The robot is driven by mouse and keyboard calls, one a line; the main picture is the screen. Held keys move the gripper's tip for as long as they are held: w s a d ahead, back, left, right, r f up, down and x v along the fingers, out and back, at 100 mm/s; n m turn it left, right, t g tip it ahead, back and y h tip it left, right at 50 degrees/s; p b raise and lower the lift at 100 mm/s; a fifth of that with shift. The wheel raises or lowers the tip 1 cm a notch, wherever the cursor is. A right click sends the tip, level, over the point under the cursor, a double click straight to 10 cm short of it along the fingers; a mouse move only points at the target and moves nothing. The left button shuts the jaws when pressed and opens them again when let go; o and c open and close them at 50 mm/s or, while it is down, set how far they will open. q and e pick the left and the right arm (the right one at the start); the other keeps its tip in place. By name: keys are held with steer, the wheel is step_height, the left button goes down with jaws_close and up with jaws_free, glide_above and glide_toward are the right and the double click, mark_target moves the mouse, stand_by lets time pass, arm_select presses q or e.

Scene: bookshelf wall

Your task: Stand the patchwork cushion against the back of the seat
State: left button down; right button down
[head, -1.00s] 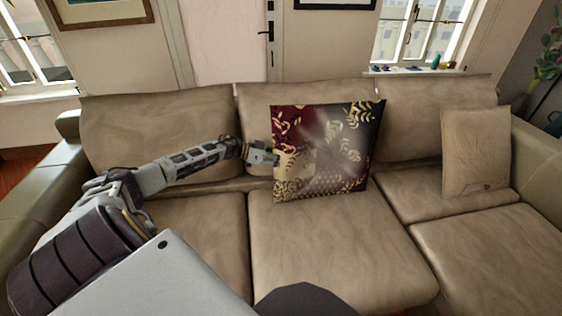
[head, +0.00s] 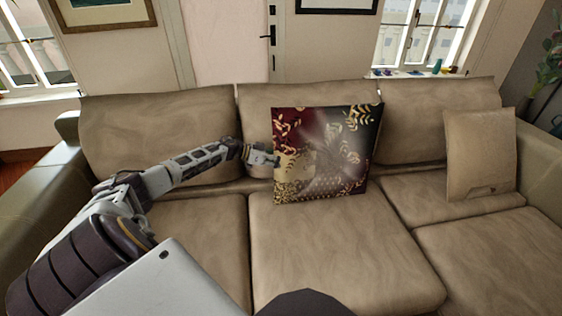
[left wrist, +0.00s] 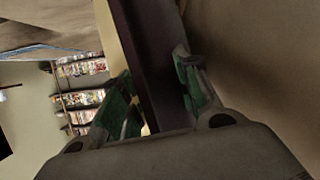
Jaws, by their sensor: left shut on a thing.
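The patchwork cushion (head: 325,155), dark red, black and gold with a leaf pattern, stands upright on the middle seat of the tan sofa. It is in front of the middle backrest (head: 290,95); whether its back touches the backrest is hard to tell. My left gripper (head: 270,160) is at the cushion's left edge, shut on it. In the left wrist view the cushion's dark edge (left wrist: 150,70) runs between the two green-padded fingers of the left gripper (left wrist: 158,95). My right gripper is not in view.
A plain tan cushion (head: 480,155) leans at the right end of the sofa. The middle seat (head: 335,245) is bare in front of the patchwork cushion. The left seat is clear under my arm. Sofa arms (head: 35,190) bound the left and right ends.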

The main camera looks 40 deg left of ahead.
arm_select(q)
steer(key=c, duration=1)
jaws_free()
steer(key=shift+r, duration=0.1)
steer(key=shift+o, duration=0.2)
steer(key=v, duration=1.1)
steer(key=shift+s+a, duration=0.25)
steer(key=shift+s, duration=0.05)
steer(key=shift+r, duration=0.1)
steer(key=shift+s, duration=0.1)
stand_by(1.2)
